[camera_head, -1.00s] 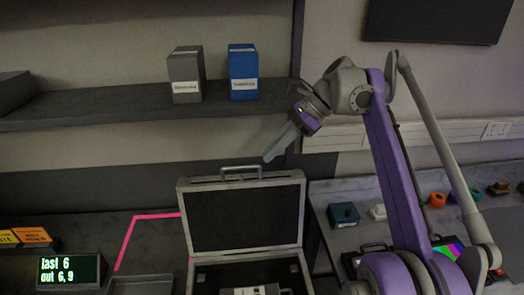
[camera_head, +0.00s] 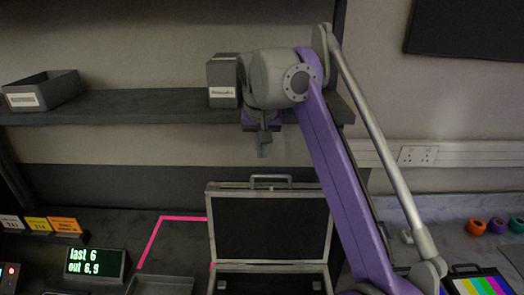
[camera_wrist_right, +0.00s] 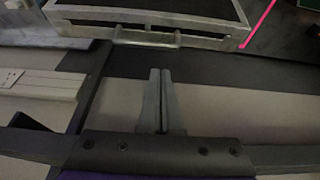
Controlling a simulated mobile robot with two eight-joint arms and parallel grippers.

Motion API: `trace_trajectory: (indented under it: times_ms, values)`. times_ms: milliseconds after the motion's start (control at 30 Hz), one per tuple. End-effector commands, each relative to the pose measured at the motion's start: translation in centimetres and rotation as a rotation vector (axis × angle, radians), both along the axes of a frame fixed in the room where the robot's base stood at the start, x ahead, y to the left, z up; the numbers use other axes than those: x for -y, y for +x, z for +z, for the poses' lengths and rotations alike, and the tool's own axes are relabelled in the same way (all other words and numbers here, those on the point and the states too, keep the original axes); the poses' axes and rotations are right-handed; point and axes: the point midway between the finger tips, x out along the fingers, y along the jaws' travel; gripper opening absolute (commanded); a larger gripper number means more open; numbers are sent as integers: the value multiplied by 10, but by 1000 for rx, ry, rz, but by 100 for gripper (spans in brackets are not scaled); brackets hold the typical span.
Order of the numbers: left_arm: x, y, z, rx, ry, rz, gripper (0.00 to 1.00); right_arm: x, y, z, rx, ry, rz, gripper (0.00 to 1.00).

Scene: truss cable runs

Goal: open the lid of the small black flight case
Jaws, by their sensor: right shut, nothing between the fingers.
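The small black flight case (camera_head: 214,278) stands on the worktop with its lid (camera_head: 268,226) open and upright, leaning slightly back. The lid has a dark inner panel, a pale metal frame and a handle (camera_head: 271,178) on its top edge. My right gripper (camera_head: 262,150) is shut and empty, pointing down above the lid's top edge. In the right wrist view its fingers (camera_wrist_right: 159,78) are together, with the lid handle (camera_wrist_right: 146,40) beyond the tips, apart from them. Most of the case's inside is cut off below. My left gripper is not in view.
A shelf (camera_head: 150,104) runs behind, with a grey box (camera_head: 222,80) close behind my right wrist and a grey bin (camera_head: 42,92). A display (camera_head: 96,264) and a tray (camera_head: 160,286) are left of the case. A colour chart (camera_head: 480,284) lies to the right.

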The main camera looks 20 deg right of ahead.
Motion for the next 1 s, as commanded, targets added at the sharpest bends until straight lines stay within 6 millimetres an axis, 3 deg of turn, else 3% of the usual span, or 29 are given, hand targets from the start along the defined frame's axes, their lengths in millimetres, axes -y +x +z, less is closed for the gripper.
trace_trajectory:
  times_ms: [33, 100, 400, 1000]
  values:
    - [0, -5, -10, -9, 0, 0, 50, 1, 3, -16, -5, 1, -1, 0]
    - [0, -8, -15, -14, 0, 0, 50, 2, 7, -29, -5, 1, -2, 0]
    - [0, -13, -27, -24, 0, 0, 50, 6, 20, -61, -3, 2, -4, 0]
    - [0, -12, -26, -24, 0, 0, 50, 6, 21, -60, 33, -9, -3, 0]
